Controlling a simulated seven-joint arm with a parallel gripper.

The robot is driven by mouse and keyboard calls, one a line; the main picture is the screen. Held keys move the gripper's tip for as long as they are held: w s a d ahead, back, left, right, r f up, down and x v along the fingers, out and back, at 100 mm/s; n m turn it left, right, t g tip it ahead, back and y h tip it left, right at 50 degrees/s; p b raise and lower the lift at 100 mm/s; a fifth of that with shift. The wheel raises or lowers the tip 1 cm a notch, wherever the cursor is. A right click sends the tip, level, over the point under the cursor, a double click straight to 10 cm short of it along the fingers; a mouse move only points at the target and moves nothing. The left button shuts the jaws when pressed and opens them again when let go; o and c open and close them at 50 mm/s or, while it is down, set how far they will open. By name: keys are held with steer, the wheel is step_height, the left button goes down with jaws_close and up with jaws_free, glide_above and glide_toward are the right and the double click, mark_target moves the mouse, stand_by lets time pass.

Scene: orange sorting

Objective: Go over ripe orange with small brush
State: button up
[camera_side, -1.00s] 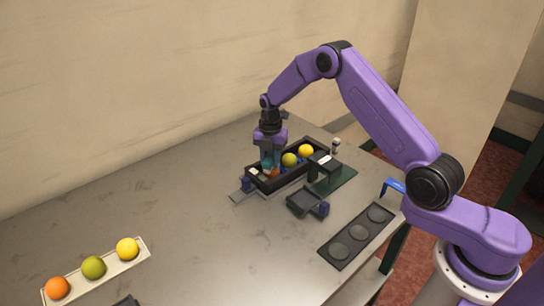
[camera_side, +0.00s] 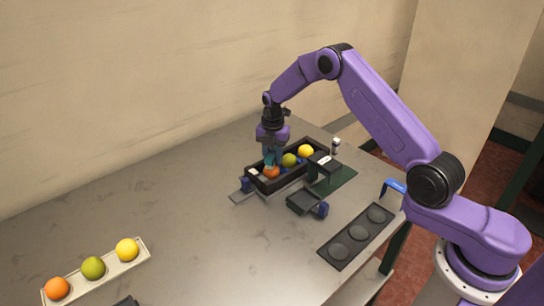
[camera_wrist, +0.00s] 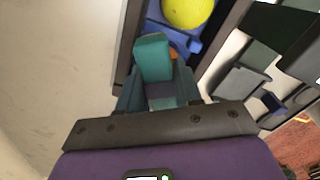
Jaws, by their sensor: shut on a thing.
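The ripe orange (camera_side: 271,173) sits at the near-left end of a dark open box (camera_side: 262,187), in a row with a green fruit (camera_side: 289,160) and a yellow one (camera_side: 306,151). My gripper (camera_side: 270,160) is just above the orange, pointing down, shut on a teal block-like piece (camera_wrist: 152,57) that looks like the small brush. In the wrist view that piece stands between the teal fingers and covers most of the orange, leaving only a small orange patch (camera_wrist: 173,53). Whether the brush touches the orange is hard to tell.
A pale tray (camera_side: 109,268) with orange, green and yellow fruits lies at the lower left. A dark plate with round recesses (camera_side: 338,261), a dark bracket (camera_side: 304,202) and a blue-handled item (camera_side: 396,185) are to the right of the box. The middle of the table is clear.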

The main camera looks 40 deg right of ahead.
steer(key=shift+s+a, duration=0.35)
steer(key=shift+a, duration=0.25)
steer(key=shift+s+a, duration=0.3)
steer(key=shift+a, duration=0.25)
steer(key=shift+w+d, duration=0.35)
steer(key=shift+d, duration=0.25)
steer(key=shift+w+d, duration=0.35)
steer(key=shift+d, duration=0.2)
steer(key=shift+a, duration=0.15)
steer(key=shift+s+a, duration=0.7)
steer(key=shift+a, duration=0.35)
steer(key=shift+w+d, duration=0.35)
steer(key=shift+d, duration=0.25)
steer(key=shift+w+d, duration=0.35)
steer(key=shift+d, duration=0.25)
steer(key=shift+s+a, duration=0.35)
steer(key=shift+a, duration=0.25)
